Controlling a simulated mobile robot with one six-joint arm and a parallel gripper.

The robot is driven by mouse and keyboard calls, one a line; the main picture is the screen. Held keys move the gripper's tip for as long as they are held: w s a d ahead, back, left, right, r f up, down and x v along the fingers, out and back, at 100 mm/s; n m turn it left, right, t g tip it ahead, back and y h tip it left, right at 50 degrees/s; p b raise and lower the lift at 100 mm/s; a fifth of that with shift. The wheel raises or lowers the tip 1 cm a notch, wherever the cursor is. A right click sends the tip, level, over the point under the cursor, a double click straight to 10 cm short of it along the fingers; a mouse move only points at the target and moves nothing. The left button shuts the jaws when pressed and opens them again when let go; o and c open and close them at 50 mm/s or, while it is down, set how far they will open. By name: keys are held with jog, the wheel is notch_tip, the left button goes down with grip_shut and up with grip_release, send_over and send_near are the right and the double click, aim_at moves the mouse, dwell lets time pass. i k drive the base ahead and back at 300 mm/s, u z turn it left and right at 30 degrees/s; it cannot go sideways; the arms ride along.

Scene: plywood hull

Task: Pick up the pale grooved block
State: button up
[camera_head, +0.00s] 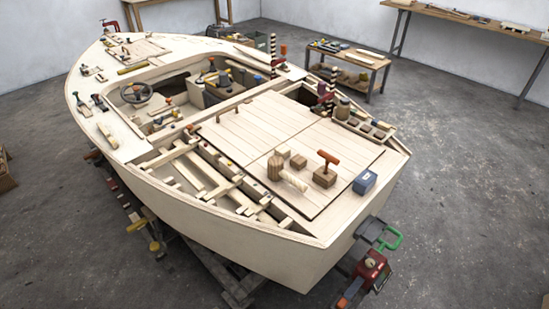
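A pale block (293,181) with what look like grooves across it lies on the plank deck panel (258,133) at the rear of the plywood boat. It lies slantwise, just right of and in front of a brown, rounded, ribbed piece (275,168). It is small here, so its grooves are hard to make out. My gripper is not in view.
The open ribbed bay (205,175) is on the left. The panel's left part is clear.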

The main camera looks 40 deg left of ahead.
aim_at(284, 152)
jog(key=u, duration=0.1)
jog(key=k, duration=0.3)
jog(key=z, duration=0.4)
jog(key=i, duration=0.85)
jog(key=z, duration=0.8)
jog(key=k, duration=0.1)
jog(key=u, duration=2.8)
